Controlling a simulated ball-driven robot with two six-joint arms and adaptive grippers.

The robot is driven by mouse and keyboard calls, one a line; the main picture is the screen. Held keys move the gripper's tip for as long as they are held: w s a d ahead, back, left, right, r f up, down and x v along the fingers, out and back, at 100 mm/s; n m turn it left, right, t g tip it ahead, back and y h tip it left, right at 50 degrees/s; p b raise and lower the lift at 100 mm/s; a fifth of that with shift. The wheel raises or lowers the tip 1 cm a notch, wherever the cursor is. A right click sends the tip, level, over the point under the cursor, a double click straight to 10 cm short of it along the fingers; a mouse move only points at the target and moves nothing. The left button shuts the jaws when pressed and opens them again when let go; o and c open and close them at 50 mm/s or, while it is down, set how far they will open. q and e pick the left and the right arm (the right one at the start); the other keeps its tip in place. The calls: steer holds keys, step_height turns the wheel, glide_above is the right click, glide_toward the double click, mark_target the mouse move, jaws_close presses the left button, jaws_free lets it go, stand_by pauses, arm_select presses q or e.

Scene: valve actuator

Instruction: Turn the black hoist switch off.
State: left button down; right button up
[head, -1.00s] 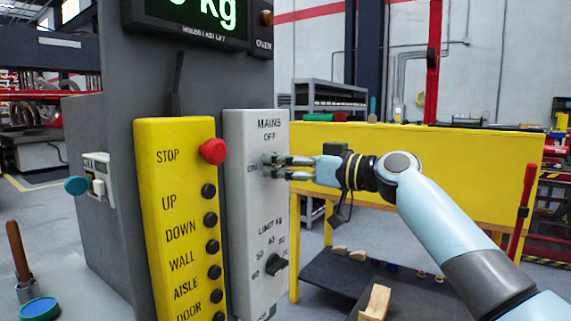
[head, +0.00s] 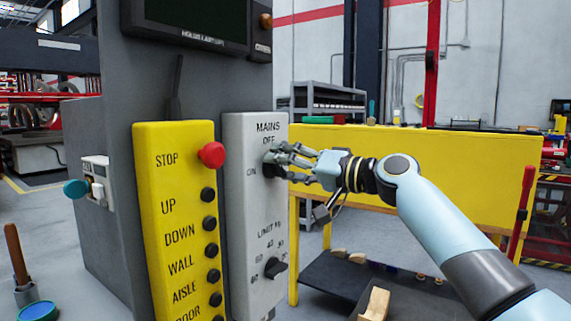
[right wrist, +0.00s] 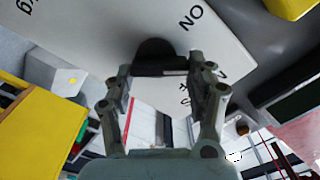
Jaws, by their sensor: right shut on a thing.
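The black hoist switch (head: 270,166) is a small round knob on the grey panel (head: 247,215), under the words MAINS and OFF, with ON to its left. My right gripper (head: 279,165) reaches in from the right and is shut on the switch, its fingers on either side. In the right wrist view the dark knob (right wrist: 157,51) sits between the fingertips (right wrist: 161,74), beside the word ON. The fingers hide part of the knob, so I cannot tell exactly where it points. The display (head: 195,22) above is dark. My left gripper is not in view.
A yellow button box (head: 178,220) with a red STOP button (head: 211,154) stands left of the panel. A black limit knob (head: 274,267) is lower on the panel. A yellow bench (head: 440,165) stands behind my right arm.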

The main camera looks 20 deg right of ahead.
steer(key=shift+w+d+f+m+p, duration=0.1)
steer(key=shift+m+p, duration=0.55)
steer(key=shift+m, duration=1.1)
steer(key=shift+d+f+m+p, duration=0.1)
steer(key=shift+m+p, duration=0.5)
steer(key=shift+m, duration=1.15)
steer(key=o, duration=1.2)
steer(key=v, duration=1.2)
steer(key=shift+d, duration=0.1)
